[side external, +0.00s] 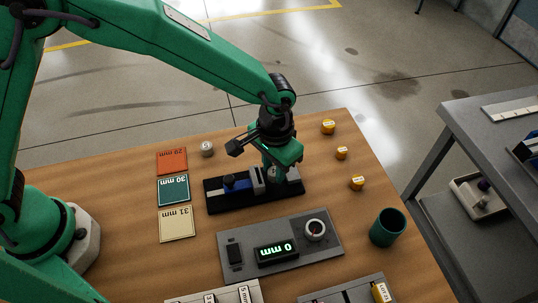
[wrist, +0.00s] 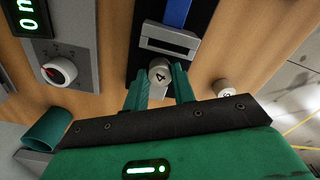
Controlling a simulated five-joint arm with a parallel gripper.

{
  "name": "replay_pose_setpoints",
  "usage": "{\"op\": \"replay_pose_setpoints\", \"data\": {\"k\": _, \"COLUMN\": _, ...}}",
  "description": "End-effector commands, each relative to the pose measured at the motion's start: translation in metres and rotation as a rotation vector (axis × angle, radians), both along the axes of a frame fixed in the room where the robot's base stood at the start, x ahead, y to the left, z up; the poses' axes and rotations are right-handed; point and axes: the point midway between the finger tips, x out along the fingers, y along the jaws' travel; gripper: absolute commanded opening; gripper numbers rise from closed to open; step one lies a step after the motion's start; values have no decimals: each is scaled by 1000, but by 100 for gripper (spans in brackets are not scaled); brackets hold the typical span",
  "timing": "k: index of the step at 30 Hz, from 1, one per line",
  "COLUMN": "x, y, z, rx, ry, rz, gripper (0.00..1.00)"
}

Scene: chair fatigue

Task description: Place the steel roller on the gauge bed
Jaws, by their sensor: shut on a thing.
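The steel roller (wrist: 160,73), a pale metal cylinder with a "4" on its end, is between the green fingers of my gripper (wrist: 161,82) in the wrist view. My gripper is shut on it. In the side view my gripper (side external: 272,172) points down at the right part of the gauge bed (side external: 228,204), a dark base with a blue block and a grey jaw. The roller is over the bed beside the grey jaw; I cannot tell whether it touches the bed. The bed (wrist: 143,22) also shows in the wrist view, partly hidden.
Another pale roller (side external: 207,148) stands behind the bed. Cards marked 29 mm (side external: 171,160), 30 mm (side external: 173,190) and 31 mm (side external: 177,223) lie left. A readout panel (side external: 232,276) shows 0 mm. Yellow pieces (side external: 341,153) and a teal cup (side external: 388,228) stand right.

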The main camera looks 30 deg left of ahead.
Motion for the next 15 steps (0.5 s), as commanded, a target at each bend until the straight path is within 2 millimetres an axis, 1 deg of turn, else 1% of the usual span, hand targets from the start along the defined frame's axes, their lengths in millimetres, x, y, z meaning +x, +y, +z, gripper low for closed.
{"op": "replay_pose_setpoints", "data": {"k": 1, "x": 0, "y": 0, "z": -5, "rx": 0, "ry": 1, "rz": 0, "gripper": 0}}
{"op": "replay_pose_setpoints", "data": {"k": 4, "x": 0, "y": 0, "z": -9, "rx": 0, "ry": -1, "rz": 0, "gripper": 0}}
{"op": "replay_pose_setpoints", "data": {"k": 15, "x": 0, "y": 0, "z": -12, "rx": 0, "ry": -1, "rz": 0, "gripper": 0}}
